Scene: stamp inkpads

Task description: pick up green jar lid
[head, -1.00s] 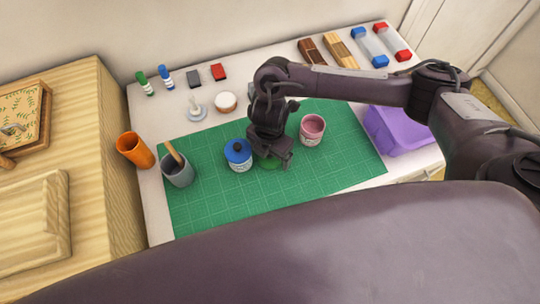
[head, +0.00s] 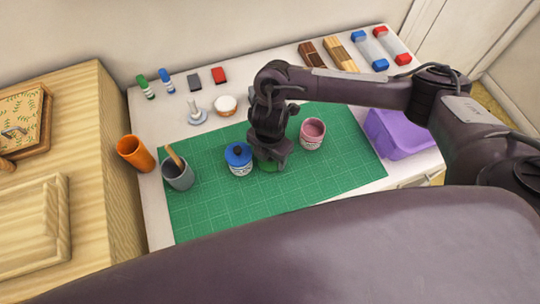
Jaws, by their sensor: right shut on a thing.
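The green jar lid (head: 268,168) shows as a small green rim beneath my right gripper (head: 270,160), above or on the green cutting mat (head: 220,205). My right gripper is shut on the lid, pointing down; its fingers hide most of the lid. I cannot tell whether the lid is clear of the mat. A blue-lidded jar (head: 239,158) stands just left of the gripper. An open jar with pink contents (head: 312,133) stands to its right. My left gripper is not in view.
A grey cup (head: 178,174) with a wooden tool and an orange cup (head: 135,152) stand at the left. A purple bin (head: 398,134) sits at the right. Markers, small blocks and bottles line the back. The mat's front is clear.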

